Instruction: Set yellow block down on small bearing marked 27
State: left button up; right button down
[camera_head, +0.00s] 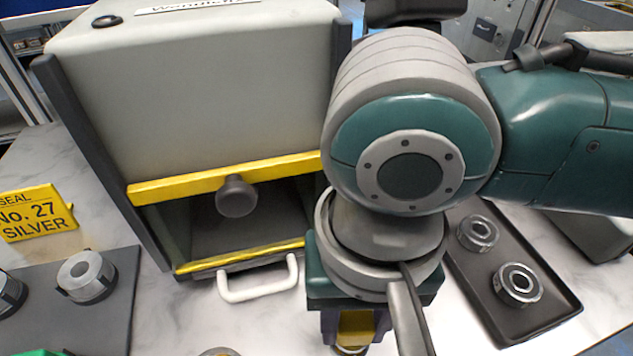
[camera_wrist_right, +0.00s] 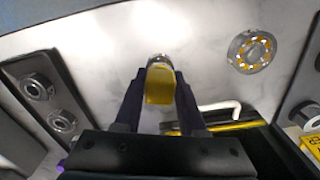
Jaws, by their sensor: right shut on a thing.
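My right gripper (camera_head: 350,340) points down in front of the box machine and is shut on a yellow block (camera_head: 356,323). In the right wrist view the yellow block (camera_wrist_right: 160,86) sits between the two dark fingers (camera_wrist_right: 159,100). A small silver bearing (camera_wrist_right: 158,59) shows just past the block's end, mostly hidden by it. Its edge also shows under the gripper in the head view (camera_head: 350,350). I cannot tell whether block and bearing touch, and no number is readable on the bearing. My left gripper is not in view.
A box machine (camera_head: 200,90) with an open front and white handle (camera_head: 258,279) stands behind. A dark tray (camera_head: 545,320) with two bearings is at right. A dark mat (camera_head: 115,315) with bearings and a yellow No. 27 sign (camera_head: 35,213) are at left. A caged bearing (camera_wrist_right: 251,51) lies apart.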

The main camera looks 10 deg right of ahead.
jog(key=shift+f, duration=0.3)
dwell(0.4)
jog(key=shift+f, duration=0.4)
dwell(0.3)
jog(key=shift+c, duration=2.1)
grip_release()
jog(key=shift+o, duration=0.4)
jog(key=shift+o, duration=1.2)
jog(key=shift+p, duration=0.3)
notch_tip(320, 180, up, 8)
jog(key=p, duration=0.9)
jog(key=shift+f, duration=0.3)
